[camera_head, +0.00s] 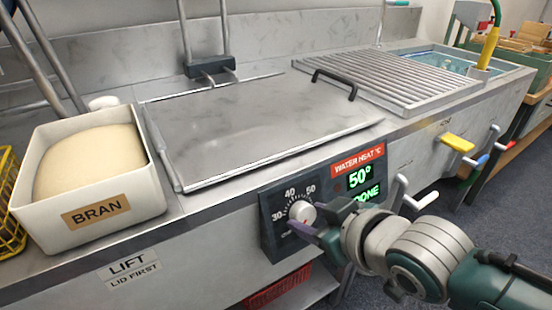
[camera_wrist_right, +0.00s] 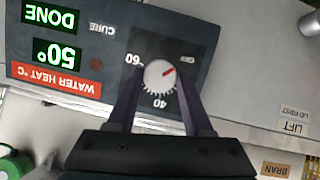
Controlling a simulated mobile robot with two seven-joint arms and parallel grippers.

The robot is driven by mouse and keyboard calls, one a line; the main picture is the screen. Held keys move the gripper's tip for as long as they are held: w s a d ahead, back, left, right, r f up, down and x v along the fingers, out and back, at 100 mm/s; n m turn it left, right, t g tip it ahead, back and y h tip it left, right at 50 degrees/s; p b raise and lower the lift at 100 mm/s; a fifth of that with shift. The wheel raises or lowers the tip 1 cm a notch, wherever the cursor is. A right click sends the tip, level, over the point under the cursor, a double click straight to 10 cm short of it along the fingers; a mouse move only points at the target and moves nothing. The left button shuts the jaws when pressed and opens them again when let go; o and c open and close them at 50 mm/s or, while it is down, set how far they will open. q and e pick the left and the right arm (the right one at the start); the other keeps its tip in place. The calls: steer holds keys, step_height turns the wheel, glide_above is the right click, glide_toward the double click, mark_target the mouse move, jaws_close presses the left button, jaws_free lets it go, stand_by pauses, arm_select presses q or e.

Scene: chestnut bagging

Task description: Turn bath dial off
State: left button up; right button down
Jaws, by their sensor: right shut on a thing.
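The bath dial (camera_head: 301,214) is a round white knob on a dark control panel (camera_head: 268,238) at the front of the bath. In the right wrist view, which sees the panel upside down, the dial (camera_wrist_right: 159,75) has a red pointer aimed roughly towards the OFF label (camera_wrist_right: 187,58). My right gripper (camera_wrist_right: 158,82) has one purple finger on each side of the dial and is shut on it. In the head view the right gripper (camera_head: 307,229) partly covers the dial's lower side. My left gripper is not in view.
The panel's green display (camera_head: 361,178) reads 50° and DONE. A metal lid (camera_head: 260,120) with a black handle covers the bath above. A white BRAN bin (camera_head: 110,211) stands at the left. A white crank handle (camera_head: 420,199) sticks out just right of the panel.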

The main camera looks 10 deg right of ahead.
steer(key=shift+c, duration=1.5)
jaws_free()
steer(key=shift+s+d+r+p, duration=0.1)
steer(key=shift+s+r+p, duration=0.15)
steer(key=shift+r+p, duration=0.05)
steer(key=p+v, duration=0.4)
steer(key=v, duration=0.5)
steer(key=shift+s+d, duration=0.1)
